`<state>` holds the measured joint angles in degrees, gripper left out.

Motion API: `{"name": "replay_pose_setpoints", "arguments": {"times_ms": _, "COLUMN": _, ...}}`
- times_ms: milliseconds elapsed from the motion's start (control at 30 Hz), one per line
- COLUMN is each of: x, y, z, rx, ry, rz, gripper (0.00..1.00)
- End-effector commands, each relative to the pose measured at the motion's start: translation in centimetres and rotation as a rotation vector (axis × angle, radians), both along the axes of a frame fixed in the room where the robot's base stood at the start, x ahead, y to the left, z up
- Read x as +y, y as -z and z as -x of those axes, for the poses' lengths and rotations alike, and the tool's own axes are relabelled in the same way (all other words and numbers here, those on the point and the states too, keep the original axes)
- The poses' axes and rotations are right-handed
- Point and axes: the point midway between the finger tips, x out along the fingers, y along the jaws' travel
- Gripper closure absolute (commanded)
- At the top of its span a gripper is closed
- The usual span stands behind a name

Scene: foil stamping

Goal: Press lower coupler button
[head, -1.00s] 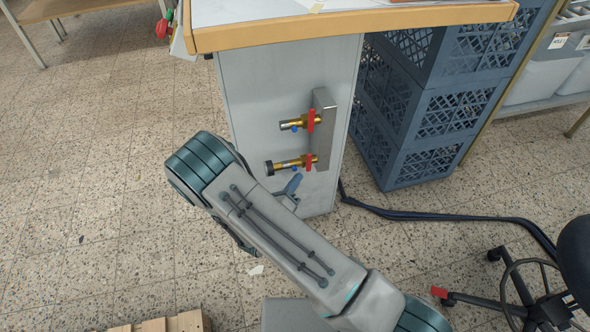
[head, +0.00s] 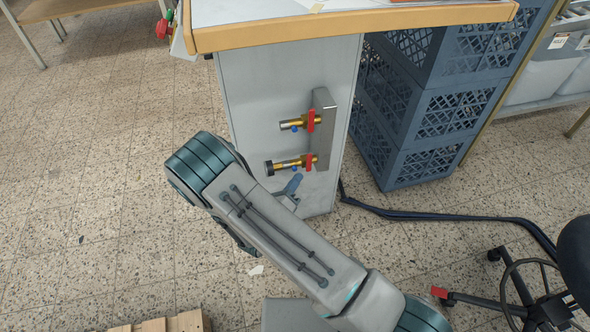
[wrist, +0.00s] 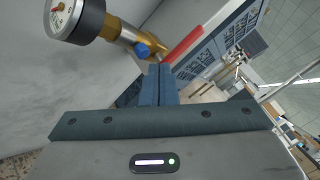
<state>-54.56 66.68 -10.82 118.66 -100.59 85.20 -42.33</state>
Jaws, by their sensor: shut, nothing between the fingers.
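The lower coupler (head: 287,163) is a brass fitting on the side of the grey cabinet, with a dark round gauge at its left end and a red lever at its right. Its small blue button (head: 294,169) is on the underside. In the wrist view, the blue button (wrist: 143,50) sits on the brass body beside the white-faced gauge (wrist: 75,18). My gripper (head: 296,177) is shut and empty, with its fingertips just below the lower coupler. In the wrist view, the fingertips (wrist: 159,67) are close to the button; I cannot tell whether they touch it.
An upper coupler (head: 298,124) with its own blue button and red lever is above. Both attach to a grey manifold plate (head: 324,130). Stacked blue crates (head: 425,115) stand to the right. A dark hose (head: 440,216) lies on the floor; a chair base is at lower right.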

Motion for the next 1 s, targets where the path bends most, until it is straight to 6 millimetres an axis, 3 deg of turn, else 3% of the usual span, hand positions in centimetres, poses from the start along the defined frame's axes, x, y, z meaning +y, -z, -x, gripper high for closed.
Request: {"name": "replay_pose_setpoints", "arguments": {"times_ms": 1000, "x": 0.25, "y": -0.01, "z": -0.85, "rx": 0.000, "ry": 0.000, "rz": 0.000, "gripper": 1.00}}
